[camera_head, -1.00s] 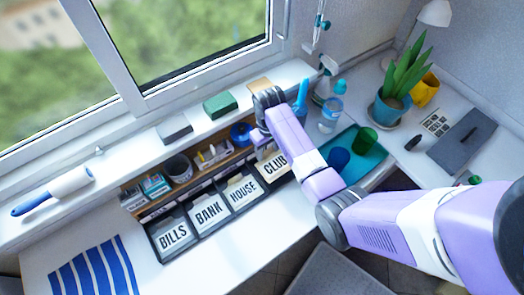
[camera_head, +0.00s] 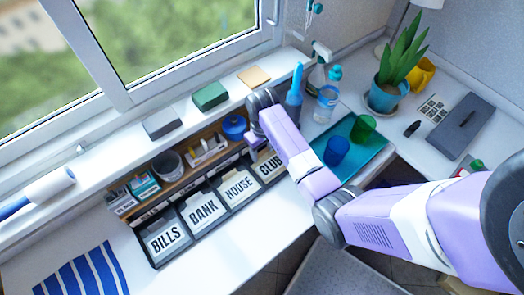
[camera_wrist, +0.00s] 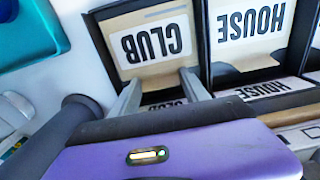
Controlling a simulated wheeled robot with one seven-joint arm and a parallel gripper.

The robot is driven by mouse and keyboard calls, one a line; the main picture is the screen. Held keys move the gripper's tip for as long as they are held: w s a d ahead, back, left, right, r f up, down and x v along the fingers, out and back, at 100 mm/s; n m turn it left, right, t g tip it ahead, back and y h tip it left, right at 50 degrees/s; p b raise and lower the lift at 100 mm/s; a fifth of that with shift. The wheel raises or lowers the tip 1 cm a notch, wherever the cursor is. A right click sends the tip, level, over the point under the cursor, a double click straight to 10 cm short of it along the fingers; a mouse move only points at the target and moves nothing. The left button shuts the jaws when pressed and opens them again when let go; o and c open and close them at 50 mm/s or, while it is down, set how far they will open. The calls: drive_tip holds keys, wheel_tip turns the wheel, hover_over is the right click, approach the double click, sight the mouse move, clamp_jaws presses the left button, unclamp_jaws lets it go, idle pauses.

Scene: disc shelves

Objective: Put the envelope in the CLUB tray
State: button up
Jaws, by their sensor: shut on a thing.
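My gripper (camera_wrist: 160,92) is over the back of the CLUB tray (camera_wrist: 101,44), its two fingers straddling the lower part of the tan front in the wrist view. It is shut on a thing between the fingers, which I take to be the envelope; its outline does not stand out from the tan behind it. The CLUB label shows upside down there. In the head view the CLUB tray (camera_head: 268,166) is the rightmost of the black letter trays, partly behind my wrist, and the fingertips are hidden.
The HOUSE (camera_head: 238,186), BANK (camera_head: 204,209) and BILLS (camera_head: 166,239) trays stand to the left. A wooden shelf with small goods and a blue pot (camera_head: 234,127) is behind. A teal tray (camera_head: 365,165) with two cups lies to the right.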

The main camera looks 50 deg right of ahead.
drive_tip(key=shift+f, duration=0.15)
drive_tip(key=o, duration=1.3)
